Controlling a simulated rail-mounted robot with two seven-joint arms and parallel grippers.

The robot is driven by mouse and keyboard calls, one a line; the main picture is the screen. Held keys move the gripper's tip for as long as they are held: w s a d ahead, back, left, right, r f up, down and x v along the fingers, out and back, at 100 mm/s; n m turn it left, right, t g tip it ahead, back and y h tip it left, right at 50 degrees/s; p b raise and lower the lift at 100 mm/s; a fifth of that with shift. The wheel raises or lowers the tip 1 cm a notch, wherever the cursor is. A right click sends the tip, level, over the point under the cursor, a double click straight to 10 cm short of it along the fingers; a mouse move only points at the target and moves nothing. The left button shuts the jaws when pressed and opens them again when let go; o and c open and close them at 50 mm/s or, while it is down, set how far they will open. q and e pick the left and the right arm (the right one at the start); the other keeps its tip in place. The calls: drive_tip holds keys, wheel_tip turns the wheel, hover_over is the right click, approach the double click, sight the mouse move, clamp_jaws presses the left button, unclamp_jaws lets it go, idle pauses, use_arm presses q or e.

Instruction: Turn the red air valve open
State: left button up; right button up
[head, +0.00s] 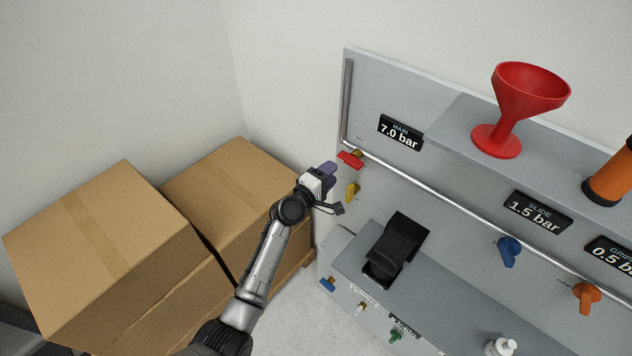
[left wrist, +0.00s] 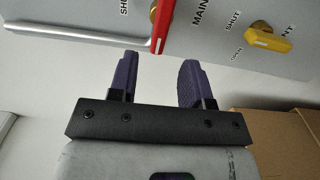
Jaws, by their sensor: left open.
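The red air valve (head: 350,159) is a red lever on a brass body, on the grey panel under the "MAIN 7.0 bar" display (head: 401,132). It also shows in the left wrist view (left wrist: 162,27), ahead of the fingers and in line with the space between them. My left gripper (head: 331,188) is just below and left of the valve in the head view. Its purple fingers (left wrist: 158,80) are apart with nothing between them, and I see no contact with the lever. My right gripper is not in view.
A yellow valve (head: 352,192) sits close below the red one. A metal pipe (head: 430,189) crosses the panel. Cardboard boxes (head: 230,190) stand at the left. A red funnel (head: 518,100) stands on the ledge, and a black device (head: 397,248) sits on the lower shelf.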

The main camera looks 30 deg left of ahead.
use_arm(q)
drive_tip(key=shift+p+v, duration=0.3)
drive_tip(key=shift+v, duration=2.6)
drive_tip(key=s+d+f+m+g+y, duration=0.15)
drive_tip(key=s+m+g, duration=0.35)
drive_tip(key=s+m, duration=0.6)
drive_tip(key=s+d+f+m+g+y, duration=0.1)
drive_tip(key=s+d+m+g+y, duration=0.3)
drive_tip(key=s, duration=1.1)
drive_tip(key=s+f+m+g+h, duration=0.1)
drive_tip(key=s+f+g, duration=0.2)
drive_tip(key=s+f, duration=0.35)
drive_tip(key=s+f+m+g+h, duration=0.1)
drive_tip(key=s+f+m+g, duration=0.15)
drive_tip(key=s, duration=0.65)
wheel_tip(320, 180, up, 28)
drive_tip(key=p, duration=2.8)
drive_tip(key=shift+w+a+r+n+p, duration=0.15)
drive_tip(key=shift+w+a+n+p, duration=0.15)
drive_tip(key=shift+a, duration=0.2)
